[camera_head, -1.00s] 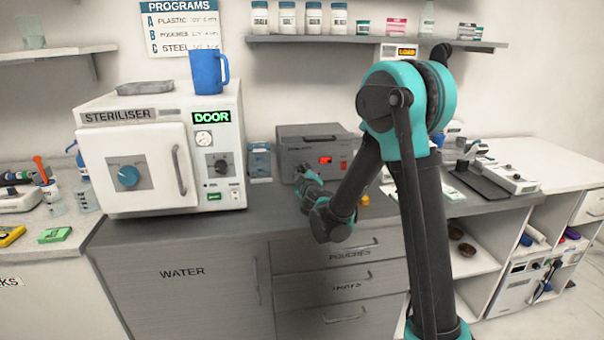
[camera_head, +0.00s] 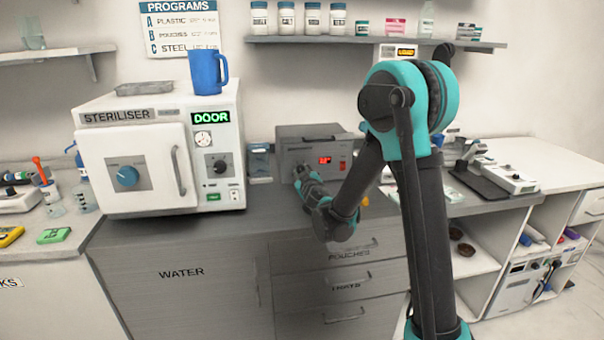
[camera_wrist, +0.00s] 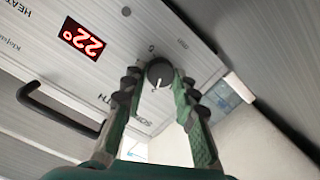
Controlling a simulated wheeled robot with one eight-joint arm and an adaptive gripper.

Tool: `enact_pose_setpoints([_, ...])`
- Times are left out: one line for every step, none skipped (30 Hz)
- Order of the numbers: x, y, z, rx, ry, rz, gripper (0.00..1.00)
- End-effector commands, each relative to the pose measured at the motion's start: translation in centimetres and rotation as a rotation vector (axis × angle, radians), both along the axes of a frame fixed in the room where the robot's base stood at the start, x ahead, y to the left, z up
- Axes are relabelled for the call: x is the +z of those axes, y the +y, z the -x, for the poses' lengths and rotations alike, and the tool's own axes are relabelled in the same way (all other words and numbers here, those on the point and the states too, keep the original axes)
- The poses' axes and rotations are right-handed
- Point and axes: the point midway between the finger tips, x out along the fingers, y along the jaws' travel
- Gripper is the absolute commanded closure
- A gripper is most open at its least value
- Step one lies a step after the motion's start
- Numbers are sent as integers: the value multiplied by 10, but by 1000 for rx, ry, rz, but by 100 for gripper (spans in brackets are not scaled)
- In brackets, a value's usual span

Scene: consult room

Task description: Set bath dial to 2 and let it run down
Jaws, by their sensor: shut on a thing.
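The bath is a grey box (camera_head: 312,145) with a lit red display, on the counter right of the steriliser. In the wrist view its front panel (camera_wrist: 118,70) is tilted, and its red display (camera_wrist: 82,38) reads 22°. The bath dial (camera_wrist: 159,71) is a dark round knob with a white pointer mark toward the lower left of the picture. My gripper (camera_wrist: 158,79) has one finger on each side of the dial and is shut on it. In the head view my gripper (camera_head: 300,174) is at the bath's front, and the dial is hidden there.
The white steriliser (camera_head: 160,108) with a blue mug (camera_head: 207,72) on top stands to the left. A dark handle (camera_wrist: 52,105) shows beside the fingers in the wrist view. The grey counter (camera_head: 225,224) before the steriliser is clear.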

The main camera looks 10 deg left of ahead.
Motion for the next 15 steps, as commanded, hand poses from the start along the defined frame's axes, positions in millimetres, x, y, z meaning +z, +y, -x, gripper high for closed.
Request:
enact_pose_setpoints([-1,-1,1,-2,1,1,100])
enact_pose_setpoints([-1,-1,1,-2,1,1,100])
enact_pose_setpoints([-1,-1,1,-2,1,1,100])
enact_pose_setpoints([-1,-1,1,-2,1,1,100])
enact_pose_setpoints([-1,-1,1,-2,1,1,70])
enact_pose_setpoints([-1,-1,1,-1,0,0,65])
enact_pose_setpoints([-1,-1,1,-1,0,0,61])
enact_pose_setpoints([0,-1,1,-1,0,0,57])
enact_pose_setpoints([0,0,1,-1,0,0,52])
enact_pose_setpoints([0,0,1,-1,0,0,51])
enact_pose_setpoints([0,0,0,0,1,1,51])
enact_pose_setpoints([0,0,0,0,1,1,51])
enact_pose_setpoints([0,0,0,0,1,1,51])
enact_pose_setpoints([0,0,0,0,1,1,51])
enact_pose_setpoints([0,0,0,0,1,1,51])
